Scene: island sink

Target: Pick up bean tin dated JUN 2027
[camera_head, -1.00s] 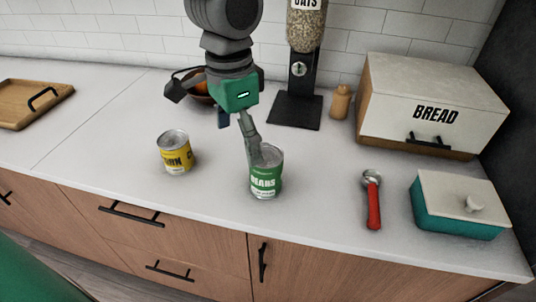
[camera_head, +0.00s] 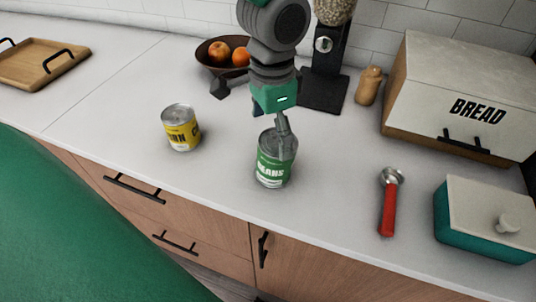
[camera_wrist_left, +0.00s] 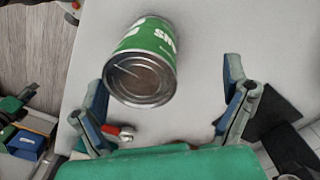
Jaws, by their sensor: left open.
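A green bean tin (camera_head: 272,168) stands upright near the counter's front edge in the head view. It also shows in the left wrist view (camera_wrist_left: 150,45), between and beyond the fingers, with its metal end toward the camera. No date on it can be read. My left gripper (camera_head: 271,115) is open just above and behind the tin, with one finger overlapping its top. In the left wrist view the gripper's fingers (camera_wrist_left: 165,88) are wide apart with nothing held. Whether a finger touches the tin cannot be told. My right gripper is not in view.
A yellow corn tin (camera_head: 181,130) stands left of the bean tin. A red-handled tool (camera_head: 388,210), a teal box (camera_head: 480,232) and a bread box (camera_head: 445,105) are to the right. A fruit bowl (camera_head: 212,56) and an oats dispenser (camera_head: 325,80) stand behind.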

